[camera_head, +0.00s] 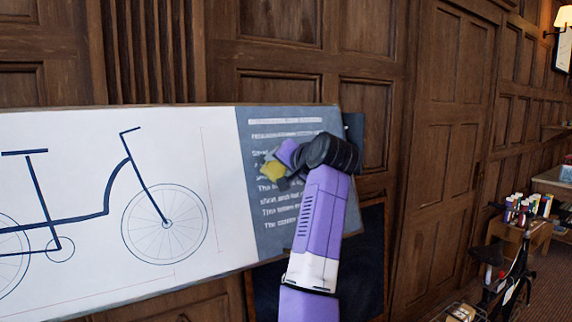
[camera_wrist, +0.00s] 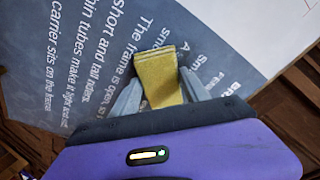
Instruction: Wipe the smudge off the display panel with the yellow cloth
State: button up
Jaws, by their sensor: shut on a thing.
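The display panel (camera_head: 135,255) is a wide tilted board with a bicycle drawing on white and a grey text section (camera_head: 255,137) at its right end. My gripper (camera_wrist: 158,88) is shut on the folded yellow cloth (camera_wrist: 160,72). The cloth also shows in the head view (camera_head: 272,170), in front of the left part of the grey section. In the wrist view the cloth lies over the lines of white text; I cannot tell whether it touches the surface. No smudge is clearly visible. My gripper and arm hide part of the text section.
Wood-panelled wall (camera_head: 375,105) stands behind the board. A dark panel (camera_head: 372,262) is below its right end. At the far right are a bicycle (camera_head: 508,277) and a small table (camera_head: 528,232) with several colourful items. Carpet beside them is partly clear.

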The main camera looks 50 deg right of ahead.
aim_at(253, 168)
jog(key=shift+w+a+f+p, duration=0.1)
jog(key=shift+w+a+p, duration=0.2)
jog(key=shift+a, duration=0.8)
jog(key=shift+w+a+r+p, duration=0.15)
jog(key=shift+w+a, duration=0.2)
jog(key=shift+a, duration=0.8)
jog(key=shift+w+a+f+p, duration=0.2)
jog(key=shift+w+a, duration=0.15)
jog(key=shift+a, duration=0.75)
jog(key=shift+d+r+p+v, duration=0.1)
jog(key=shift+p+v, duration=0.25)
jog(key=shift+v, duration=0.65)
jog(key=shift+d+r+p+v, duration=0.1)
jog(key=shift+p+v, duration=0.2)
jog(key=shift+v, duration=0.7)
jog(key=shift+d+r+p+v, duration=0.15)
jog(key=shift+p+v, duration=0.2)
jog(key=shift+v, duration=0.65)
jog(key=p+v, duration=0.1)
jog(key=v, duration=0.2)
jog(key=shift+d+r, duration=0.1)
jog(key=shift+r, duration=0.05)
jog(key=shift+w, duration=0.15)
